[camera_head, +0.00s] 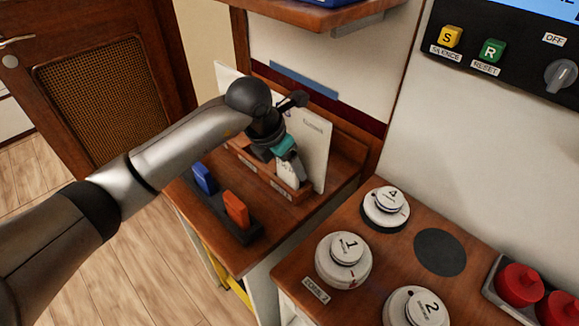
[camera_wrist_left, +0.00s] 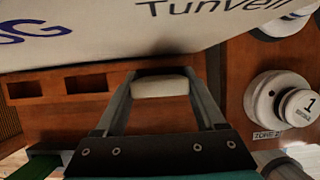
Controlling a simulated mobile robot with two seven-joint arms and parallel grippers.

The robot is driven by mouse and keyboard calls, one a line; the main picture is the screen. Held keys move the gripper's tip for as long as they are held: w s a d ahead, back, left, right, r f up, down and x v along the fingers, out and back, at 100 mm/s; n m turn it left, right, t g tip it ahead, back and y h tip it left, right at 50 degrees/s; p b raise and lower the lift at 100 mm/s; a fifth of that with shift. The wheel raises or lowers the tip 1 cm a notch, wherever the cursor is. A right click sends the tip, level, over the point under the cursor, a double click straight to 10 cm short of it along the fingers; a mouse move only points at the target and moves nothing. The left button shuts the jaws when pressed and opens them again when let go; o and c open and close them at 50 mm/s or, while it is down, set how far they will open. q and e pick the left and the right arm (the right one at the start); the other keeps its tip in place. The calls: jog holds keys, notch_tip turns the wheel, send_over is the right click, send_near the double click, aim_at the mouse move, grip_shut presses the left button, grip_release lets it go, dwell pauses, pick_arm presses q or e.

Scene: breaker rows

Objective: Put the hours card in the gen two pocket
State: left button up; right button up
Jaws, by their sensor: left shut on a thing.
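My left gripper (camera_head: 296,172) reaches down over a wooden pocket rack (camera_head: 262,176) and is shut on a thin white card (camera_head: 286,176). In the left wrist view the card (camera_wrist_left: 160,87) shows edge-on as a pale strip between the fingertips of the gripper (camera_wrist_left: 160,92). The card is at the near-right end of the rack; how deep it sits is hidden. Two empty slots (camera_wrist_left: 88,83) show to its left in the wrist view. The small labels on the rack front (camera_head: 282,195) are too blurred to read. My right gripper is not in view.
A large white printed panel (camera_head: 316,140) stands upright just behind the gripper. Blue (camera_head: 203,178) and orange (camera_head: 236,208) pieces stand in a dark holder in front of the rack.

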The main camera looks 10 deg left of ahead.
pick_arm(q)
jog(key=shift+w+d+f, duration=0.15)
jog(key=shift+f, duration=0.45)
jog(key=shift+f, duration=0.1)
jog(key=o, duration=1.5)
jog(key=shift+r, duration=0.4)
jog(key=p+v, duration=0.1)
jog(key=v, duration=1)
jog(key=shift+s+r+p, duration=0.2)
jog(key=shift+p, duration=0.1)
